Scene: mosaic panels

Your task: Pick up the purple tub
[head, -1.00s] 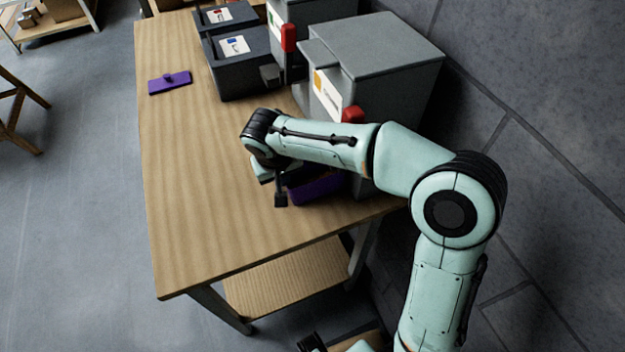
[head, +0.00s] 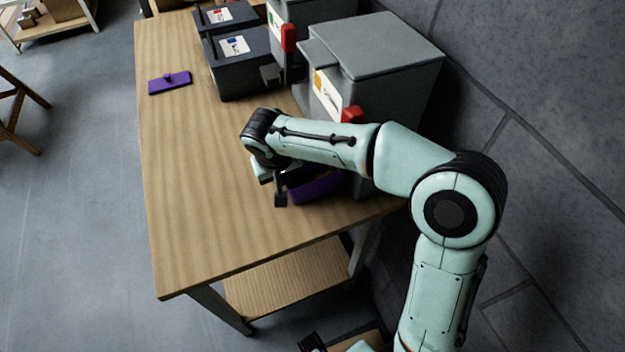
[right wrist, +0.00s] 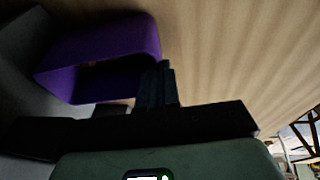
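The purple tub (head: 318,190) stands near the right edge of the wooden table, in front of a grey machine and partly hidden under my right forearm. Something orange-brown shows inside it. In the right wrist view the tub (right wrist: 105,45) fills the upper left, its open side toward the gripper. My right gripper (head: 281,192) is at the tub's left side in the head view. In the right wrist view its dark fingers (right wrist: 158,85) are close together at the tub's wall and look shut on it.
A purple lid-like plate with a knob (head: 170,83) lies at the table's far left. Grey machines with red parts (head: 385,50) and dark boxes (head: 245,75) line the back right. A stone wall (head: 560,120) is at right. The table's left and front (head: 200,210) are clear.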

